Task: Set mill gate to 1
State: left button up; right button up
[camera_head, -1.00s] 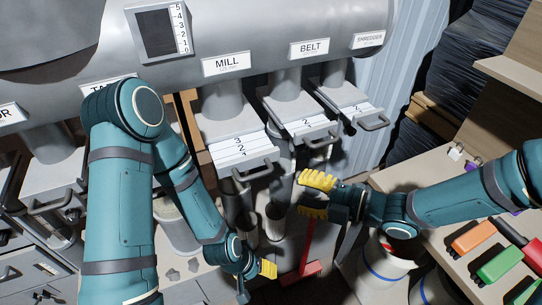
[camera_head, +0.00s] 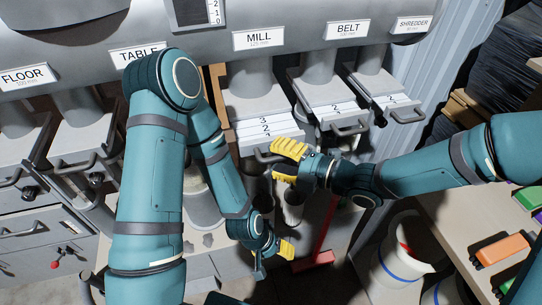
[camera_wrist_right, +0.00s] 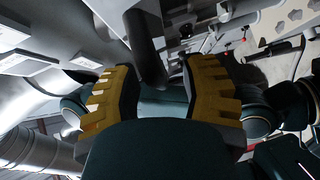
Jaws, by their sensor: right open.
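The mill gate (camera_head: 245,134) is a grey slide under the MILL sign (camera_head: 258,39). Its white strips show 3 and 2, and a further strip nearer the handle is partly covered by my gripper. My right gripper (camera_head: 277,160) is open, its yellow fingers at the front of this gate. In the right wrist view a dark bar, apparently the gate handle (camera_wrist_right: 147,45), reaches in between the open fingers (camera_wrist_right: 160,95). I cannot tell whether they touch it. My left gripper (camera_head: 270,254) hangs low, and its opening is unclear.
The belt gate (camera_head: 330,112) and shredder gate (camera_head: 386,95) stand to the right, the table gate (camera_head: 88,140) to the left. A red-handled tool (camera_head: 318,258) stands below. A white bucket (camera_head: 397,262) and a bench with coloured blocks (camera_head: 502,250) are at right.

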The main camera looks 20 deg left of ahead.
jog(key=shift+x, duration=0.95)
